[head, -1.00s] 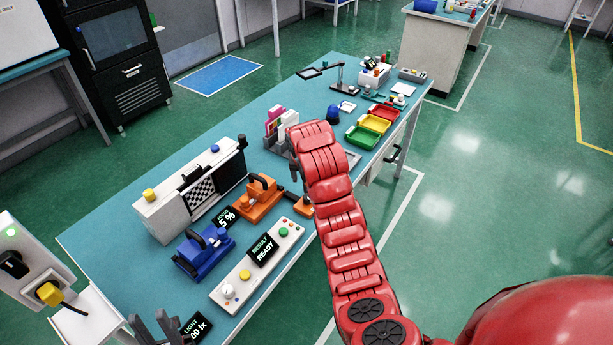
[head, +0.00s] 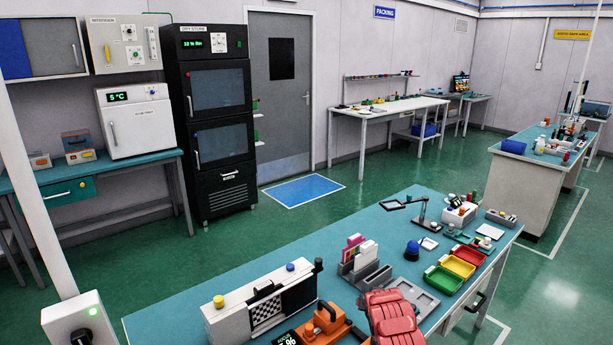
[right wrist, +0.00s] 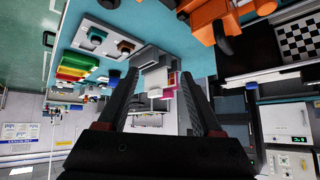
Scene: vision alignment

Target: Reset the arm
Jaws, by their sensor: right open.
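My right arm (head: 393,318) shows as red segments at the bottom of the head view, over the front part of the teal workbench (head: 180,322). Its gripper is out of sight there. In the right wrist view my right gripper (right wrist: 158,76) has its two dark fingers spread apart, with nothing held between them. That view is upside down. Beyond the fingers are a grey rack holding pink and white items (right wrist: 172,80) and the bench top. My left gripper is not in the head view.
On the bench stand a white box with a checkered panel (head: 262,308), an orange device (head: 323,322), a rack (head: 358,262), a blue dome (head: 412,250) and red, yellow and green trays (head: 443,279). A black cabinet (head: 213,120) stands behind. Green floor lies open between benches.

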